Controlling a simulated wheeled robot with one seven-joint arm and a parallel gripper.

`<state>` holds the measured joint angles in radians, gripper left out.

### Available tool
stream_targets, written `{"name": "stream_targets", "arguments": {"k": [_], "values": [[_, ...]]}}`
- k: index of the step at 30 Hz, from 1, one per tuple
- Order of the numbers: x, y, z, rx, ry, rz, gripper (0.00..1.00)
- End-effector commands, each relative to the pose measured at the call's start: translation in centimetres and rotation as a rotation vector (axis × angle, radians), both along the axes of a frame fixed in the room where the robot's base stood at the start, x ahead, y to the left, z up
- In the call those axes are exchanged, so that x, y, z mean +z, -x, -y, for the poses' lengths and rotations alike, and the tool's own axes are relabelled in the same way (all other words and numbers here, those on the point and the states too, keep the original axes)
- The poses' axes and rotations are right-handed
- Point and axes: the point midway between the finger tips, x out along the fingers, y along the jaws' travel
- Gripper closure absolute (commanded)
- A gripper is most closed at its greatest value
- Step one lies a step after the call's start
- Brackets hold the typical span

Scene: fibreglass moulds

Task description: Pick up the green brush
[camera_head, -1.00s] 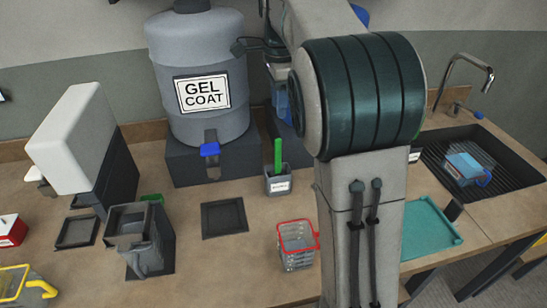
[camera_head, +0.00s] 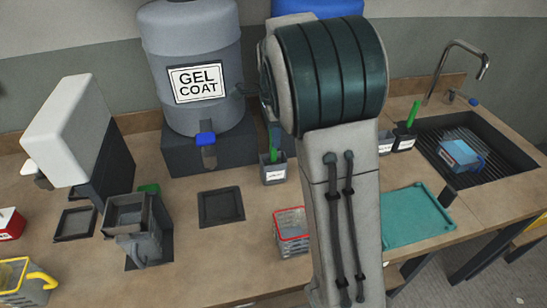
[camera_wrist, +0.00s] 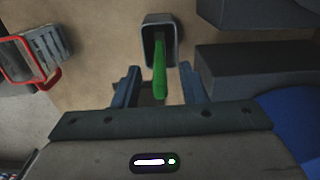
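A green brush (camera_head: 272,138) stands upright in a small grey labelled holder (camera_head: 274,173), right of the gel coat drum's stand. A second green brush (camera_head: 412,115) stands in another grey holder (camera_head: 403,143) near the sink. In the wrist view, a green brush (camera_wrist: 159,80) rises from a grey holder (camera_wrist: 146,42); the nearby red-rimmed basket suggests it is the left one. My gripper (camera_wrist: 159,67) is open, with a finger on each side of the handle in this view and visible gaps. Its height against the handle is unclear. My arm mostly hides the gripper in the head view.
The red-rimmed basket (camera_head: 291,232) sits in front of the left holder. The gel coat drum (camera_head: 192,65) and its dark stand (camera_head: 180,155) are at back left, a blue drum (camera_head: 335,8) behind my arm. A teal tray (camera_head: 415,218) and sink (camera_head: 490,150) are at right.

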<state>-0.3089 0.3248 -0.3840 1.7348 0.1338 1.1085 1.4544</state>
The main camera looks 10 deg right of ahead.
Motion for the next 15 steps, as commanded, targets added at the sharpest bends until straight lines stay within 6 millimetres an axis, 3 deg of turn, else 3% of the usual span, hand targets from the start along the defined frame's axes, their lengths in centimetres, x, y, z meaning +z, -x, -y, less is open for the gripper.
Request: {"name": "stream_targets", "arguments": {"k": [9, 10, 14, 15], "values": [[-0.89, 0.01, 0.01, 0.000, 0.000, 0.001, 0.62], [-0.89, 0.01, 0.01, 0.000, 0.000, 0.001, 0.65], [-0.87, 0.01, 0.01, 0.000, 0.000, 0.001, 1.00], [-0.87, 0.01, 0.01, 0.000, 0.000, 0.001, 1.00]]}}
